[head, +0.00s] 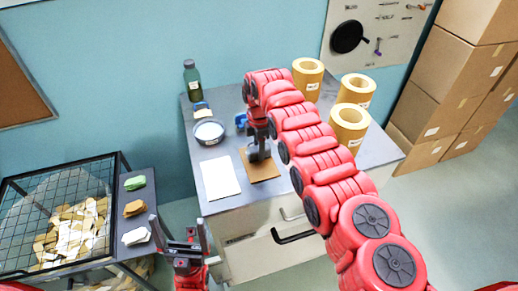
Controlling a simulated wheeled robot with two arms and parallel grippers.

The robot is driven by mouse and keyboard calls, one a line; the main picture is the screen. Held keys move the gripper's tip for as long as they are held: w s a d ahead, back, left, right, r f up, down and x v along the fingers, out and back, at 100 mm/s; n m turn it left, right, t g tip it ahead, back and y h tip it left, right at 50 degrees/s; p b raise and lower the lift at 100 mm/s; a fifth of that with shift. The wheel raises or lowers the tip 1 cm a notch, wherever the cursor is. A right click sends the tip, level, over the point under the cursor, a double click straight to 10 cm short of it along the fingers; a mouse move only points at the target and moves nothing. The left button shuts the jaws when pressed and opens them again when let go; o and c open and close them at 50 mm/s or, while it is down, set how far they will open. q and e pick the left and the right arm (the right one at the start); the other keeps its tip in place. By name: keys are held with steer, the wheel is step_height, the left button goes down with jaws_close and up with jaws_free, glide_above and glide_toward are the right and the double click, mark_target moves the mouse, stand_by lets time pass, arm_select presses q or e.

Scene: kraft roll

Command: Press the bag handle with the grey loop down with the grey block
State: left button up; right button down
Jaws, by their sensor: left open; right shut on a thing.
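A flat brown kraft piece (263,170), which looks like the bag, lies on the grey counter (215,213). My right gripper (258,156) reaches down over it and is shut on a small dark grey thing, likely the grey block, mostly hidden between the fingers. I cannot tell whether it touches the kraft piece. The bag handle and its grey loop cannot be made out at this size. My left gripper (179,232) is open and empty, low in front of the counter's left side.
A white sheet (221,177), a grey bowl (208,133), a small blue item (241,119) and a green bottle (192,82) stand left on the counter. Yellow rolls (307,78) stand right. A wire bin (60,225) and folded cloths (135,208) are at left.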

steer(key=shift+s+f+b, duration=0.2)
steer(key=shift+b, duration=0.15)
stand_by(1.7)
steer(key=shift+r, duration=0.1)
stand_by(1.4)
steer(key=shift+w+r, duration=0.2)
steer(key=shift+r, duration=3.3)
